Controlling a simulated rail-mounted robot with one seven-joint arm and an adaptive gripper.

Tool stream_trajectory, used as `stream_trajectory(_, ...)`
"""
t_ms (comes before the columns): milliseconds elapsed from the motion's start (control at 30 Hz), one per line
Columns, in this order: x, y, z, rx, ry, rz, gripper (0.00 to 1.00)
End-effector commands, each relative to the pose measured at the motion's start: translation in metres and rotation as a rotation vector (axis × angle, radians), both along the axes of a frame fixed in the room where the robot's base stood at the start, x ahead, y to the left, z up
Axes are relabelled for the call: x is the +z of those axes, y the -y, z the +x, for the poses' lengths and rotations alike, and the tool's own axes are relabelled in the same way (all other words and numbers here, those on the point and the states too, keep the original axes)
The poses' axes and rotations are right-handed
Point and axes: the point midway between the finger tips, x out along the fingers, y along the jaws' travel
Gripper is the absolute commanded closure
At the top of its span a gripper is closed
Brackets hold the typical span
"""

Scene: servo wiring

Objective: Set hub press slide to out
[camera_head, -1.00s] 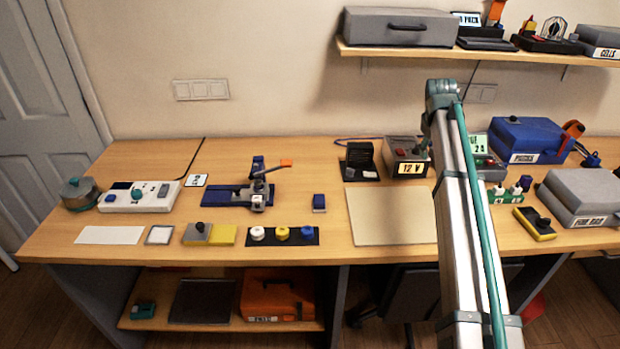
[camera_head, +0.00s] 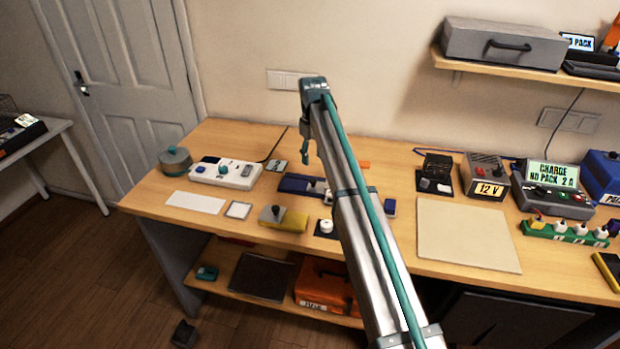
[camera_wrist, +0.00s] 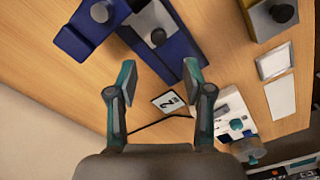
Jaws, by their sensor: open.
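The blue hub press (camera_head: 297,184) sits on the bench, largely hidden behind my arm in the head view. A bit of its orange lever end (camera_head: 363,165) shows right of the arm. A dark blue part (camera_wrist: 85,35) stands to the left. I cannot tell the slide's position. My gripper (camera_wrist: 160,75) is open and empty, its fingertips apart over or near the base; contact cannot be told.
A small card (camera_wrist: 169,102) and a white control box (camera_head: 226,172) lie left of the press in the head view. A yellow-and-grey block (camera_head: 283,218) and a white knob (camera_head: 326,227) are in front. A beige mat (camera_head: 465,235) lies clear to the right.

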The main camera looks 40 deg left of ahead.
Motion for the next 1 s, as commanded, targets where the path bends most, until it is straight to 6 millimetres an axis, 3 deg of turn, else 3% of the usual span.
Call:
stream_trajectory(533,-0.083,0.001,0.001,-0.001,0.0,-0.001,0.49)
stream_trajectory(733,-0.096,0.001,0.001,-0.001,0.001,0.001,0.49)
stream_trajectory(1000,-0.098,0.001,0.001,-0.001,0.001,0.001,0.49)
